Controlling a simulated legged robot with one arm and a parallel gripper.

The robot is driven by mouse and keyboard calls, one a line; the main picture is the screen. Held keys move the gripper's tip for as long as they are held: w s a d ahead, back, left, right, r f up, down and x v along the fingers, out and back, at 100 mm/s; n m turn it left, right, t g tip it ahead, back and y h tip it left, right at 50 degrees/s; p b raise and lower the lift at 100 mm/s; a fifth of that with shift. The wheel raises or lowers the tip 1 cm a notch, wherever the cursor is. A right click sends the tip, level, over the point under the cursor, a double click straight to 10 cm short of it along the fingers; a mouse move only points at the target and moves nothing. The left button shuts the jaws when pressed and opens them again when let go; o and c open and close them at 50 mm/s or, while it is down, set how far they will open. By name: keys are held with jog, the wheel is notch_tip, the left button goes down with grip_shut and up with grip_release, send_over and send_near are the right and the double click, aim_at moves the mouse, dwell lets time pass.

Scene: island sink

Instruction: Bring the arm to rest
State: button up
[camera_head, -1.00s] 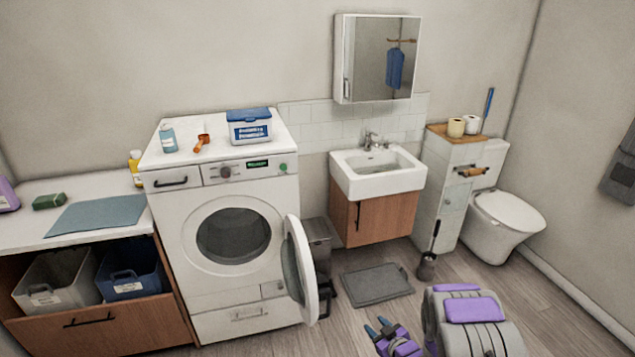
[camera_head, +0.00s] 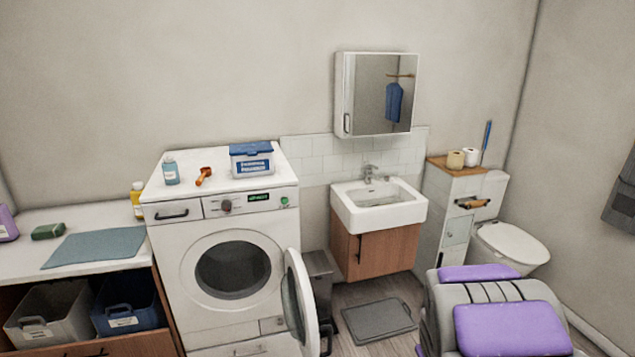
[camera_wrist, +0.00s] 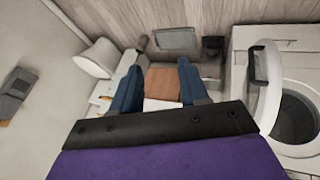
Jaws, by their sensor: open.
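My gripper (camera_wrist: 158,88) shows in the wrist view as two blue fingers set well apart, with nothing between them. It is open and empty. Beyond the fingers, the wooden sink cabinet (camera_wrist: 165,82) and part of the white sink show between and below them. In the head view only my grey and purple arm shows at the bottom right; the fingers are out of that picture.
A washing machine (camera_head: 222,262) stands left of centre with its round door (camera_head: 298,302) swung open. A sink (camera_head: 378,205) is at the centre, a grey mat (camera_head: 379,319) on the floor, and a toilet (camera_head: 508,246) at the right. A counter (camera_head: 25,253) is at the left.

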jog(key=s+a+r+g+y, duration=0.1)
jog(key=s+a+r, duration=0.3)
jog(key=s, duration=0.7)
jog(key=s+a+r+m+g+y, duration=0.1)
jog(key=s+a+r+g, duration=0.2)
jog(key=s, duration=0.8)
jog(key=s+a+r+m+g+y, duration=0.1)
jog(key=s+a+r+g, duration=0.2)
jog(key=s, duration=0.8)
jog(key=a+r, duration=0.2)
jog(key=a, duration=0.2)
jog(key=shift+s+r, duration=0.35)
jog(key=shift+r, duration=0.05)
